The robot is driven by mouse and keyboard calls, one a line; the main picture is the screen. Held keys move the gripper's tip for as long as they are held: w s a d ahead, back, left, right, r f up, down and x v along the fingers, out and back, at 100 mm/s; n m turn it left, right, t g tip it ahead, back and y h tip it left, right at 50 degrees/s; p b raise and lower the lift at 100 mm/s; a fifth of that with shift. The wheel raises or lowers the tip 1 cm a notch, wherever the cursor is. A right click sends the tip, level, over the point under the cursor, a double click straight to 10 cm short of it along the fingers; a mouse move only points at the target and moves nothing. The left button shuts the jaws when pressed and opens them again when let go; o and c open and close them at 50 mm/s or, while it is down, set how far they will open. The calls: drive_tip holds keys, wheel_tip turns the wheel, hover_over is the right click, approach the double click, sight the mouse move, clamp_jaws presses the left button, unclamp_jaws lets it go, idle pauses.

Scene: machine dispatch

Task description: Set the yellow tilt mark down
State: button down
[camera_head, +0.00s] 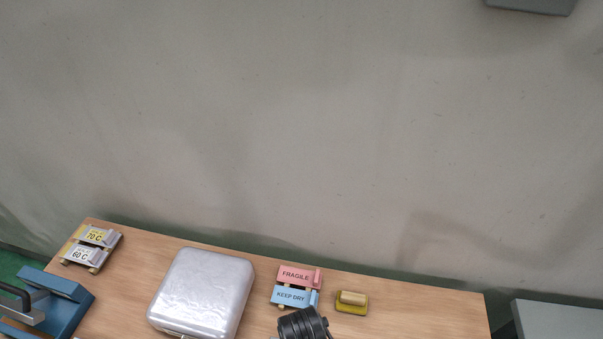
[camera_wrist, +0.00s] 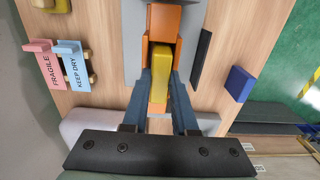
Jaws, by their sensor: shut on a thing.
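The yellow tilt mark (camera_wrist: 160,82) shows in the wrist view as a yellow block between the two dark blue fingers of my gripper (camera_wrist: 163,86). The gripper is shut on it. An orange piece (camera_wrist: 161,22) lies just beyond and around the far end of the yellow block, over a grey part (camera_wrist: 190,22). I cannot tell whether the yellow block touches the orange piece. In the head view the fingertips and the held mark are out of sight.
Pink FRAGILE (camera_head: 299,275) and blue KEEP DRY (camera_head: 293,297) pieces sit on a rack; a yellow-based block (camera_head: 351,302) stands right of them. A silver case (camera_head: 203,292) is to their left. A blue block (camera_wrist: 240,83) lies near the table edge in the wrist view.

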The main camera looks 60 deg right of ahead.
drive_tip(key=shift+f, duration=0.1)
drive_tip(key=c, duration=1.2)
unclamp_jaws()
drive_tip(key=shift+f, duration=0.1)
drive_tip(key=o, duration=0.5)
